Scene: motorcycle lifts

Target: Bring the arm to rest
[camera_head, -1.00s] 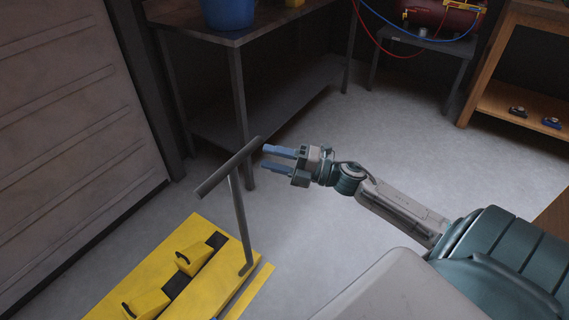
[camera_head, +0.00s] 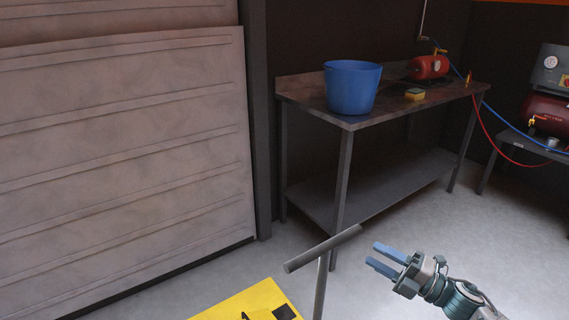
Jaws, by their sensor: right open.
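My right gripper (camera_head: 377,257) is at the lower right of the head view, its two blue fingers apart and pointing left. Nothing is between the fingers. They are a short way right of the grey T-shaped handle (camera_head: 322,249) and appear apart from it. The handle rises from a yellow lift (camera_head: 245,304), whose lower part is cut off by the bottom edge. My left gripper does not show.
A metal workbench (camera_head: 310,101) stands behind the handle with a blue bucket (camera_head: 352,87), a yellow sponge (camera_head: 414,94) and a small red tank (camera_head: 429,67). A roller door (camera_head: 120,160) fills the left. A red compressor (camera_head: 548,113) is at right. Open floor (camera_head: 420,215) lies between.

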